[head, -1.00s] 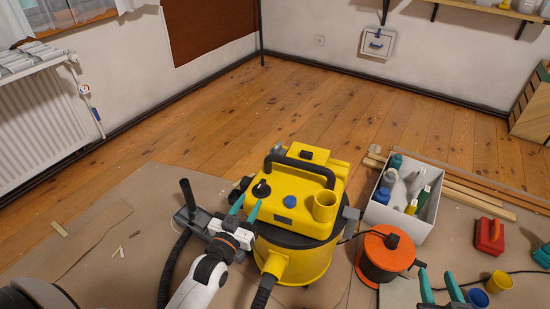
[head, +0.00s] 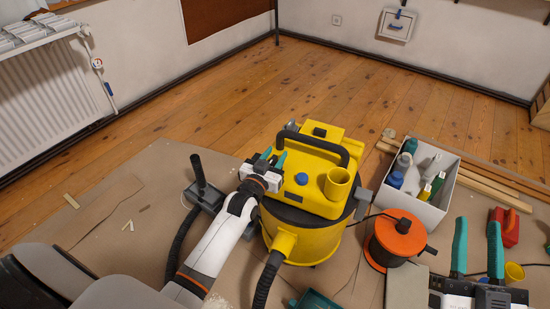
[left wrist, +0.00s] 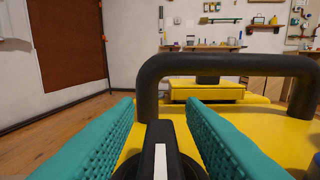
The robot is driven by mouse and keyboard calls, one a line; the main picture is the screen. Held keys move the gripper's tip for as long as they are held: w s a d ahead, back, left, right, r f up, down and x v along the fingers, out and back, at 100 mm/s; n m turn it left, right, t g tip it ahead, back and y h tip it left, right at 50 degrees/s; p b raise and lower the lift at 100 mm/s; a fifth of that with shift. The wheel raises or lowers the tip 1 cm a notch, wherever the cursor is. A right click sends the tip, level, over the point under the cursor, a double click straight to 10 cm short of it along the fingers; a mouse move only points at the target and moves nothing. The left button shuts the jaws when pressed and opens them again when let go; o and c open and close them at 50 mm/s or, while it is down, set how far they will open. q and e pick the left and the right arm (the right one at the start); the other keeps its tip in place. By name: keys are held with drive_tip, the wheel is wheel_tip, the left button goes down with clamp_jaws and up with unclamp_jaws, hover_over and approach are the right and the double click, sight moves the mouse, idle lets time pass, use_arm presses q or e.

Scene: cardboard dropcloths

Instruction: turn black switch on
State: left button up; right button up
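The black switch (left wrist: 160,152) is a round knob with a white line on top, set on the yellow vacuum cleaner (head: 320,205). In the left wrist view its white line points roughly away from me. My left gripper (head: 273,158) is at the left side of the vacuum's top and hides the switch in the head view. Its teal fingers are apart, one on each side of the knob; I cannot tell whether they touch it. My right gripper (head: 477,228) is open and empty at the lower right, away from the vacuum.
A black handle (head: 312,142) arches over the vacuum's top, just beyond the left fingers. A blue knob (head: 301,179) and a yellow spout (head: 338,186) sit to the right. An orange cable reel (head: 398,238) and a box of bottles (head: 440,205) stand right of the vacuum.

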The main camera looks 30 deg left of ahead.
use_arm(q)
drive_tip(key=shift+w, duration=0.15)
clamp_jaws()
